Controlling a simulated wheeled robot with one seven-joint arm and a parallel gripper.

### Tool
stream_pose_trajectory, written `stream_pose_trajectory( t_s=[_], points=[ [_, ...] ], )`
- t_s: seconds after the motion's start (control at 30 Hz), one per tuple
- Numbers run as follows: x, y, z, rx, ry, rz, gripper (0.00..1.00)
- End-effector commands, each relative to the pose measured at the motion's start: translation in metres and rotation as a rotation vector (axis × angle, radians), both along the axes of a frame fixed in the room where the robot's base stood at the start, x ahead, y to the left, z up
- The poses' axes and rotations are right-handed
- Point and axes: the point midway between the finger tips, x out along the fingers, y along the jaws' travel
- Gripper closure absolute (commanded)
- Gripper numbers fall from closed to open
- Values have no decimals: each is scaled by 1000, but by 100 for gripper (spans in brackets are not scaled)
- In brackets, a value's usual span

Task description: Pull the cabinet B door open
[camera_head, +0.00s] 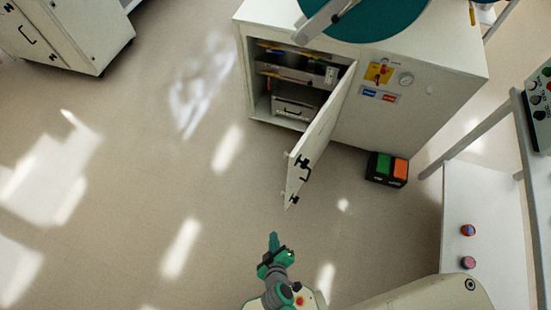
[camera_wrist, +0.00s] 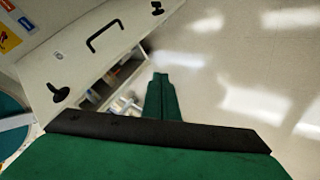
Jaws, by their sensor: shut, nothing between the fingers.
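A white cabinet (camera_head: 420,120) stands at the upper middle of the head view, with its hinged door (camera_head: 325,122) swung wide open. No letter is readable on it. The door's black handle (camera_head: 303,167) is near its free edge. The wrist view shows the door (camera_wrist: 75,55) at upper left, with its black bar handle (camera_wrist: 104,35) and two black knobs. My gripper (camera_head: 273,239) is green, shut and empty, below the door's free end and apart from it. Its closed fingers also show in the wrist view (camera_wrist: 160,85), to the right of and below the handle.
Drawers and boxes (camera_head: 297,100) show inside the open cabinet. A black box with green and orange tops (camera_head: 387,169) sits on the floor right of the door. A white table (camera_head: 485,235) stands at right, another cabinet (camera_head: 70,35) at upper left. Floor at left is clear.

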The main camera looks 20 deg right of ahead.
Motion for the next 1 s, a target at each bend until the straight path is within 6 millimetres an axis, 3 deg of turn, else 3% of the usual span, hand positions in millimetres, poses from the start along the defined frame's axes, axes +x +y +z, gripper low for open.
stream_pose_trajectory(
  t_s=[0.1, 0.2, 0.37, 0.53, 0.7, 0.83, 1.0],
  points=[
    [37, -18, -31, -150, 55, -18, 100],
    [67, -33, -47, -282, 90, -48, 100],
    [119, -47, -51, -484, 118, -122, 100],
    [174, -45, -30, -688, 108, -225, 100],
    [220, -22, 12, -863, 62, -343, 100],
    [243, 2, 46, -960, 14, -421, 100],
    [256, 23, 74, -1027, -28, -487, 100]
  ],
)
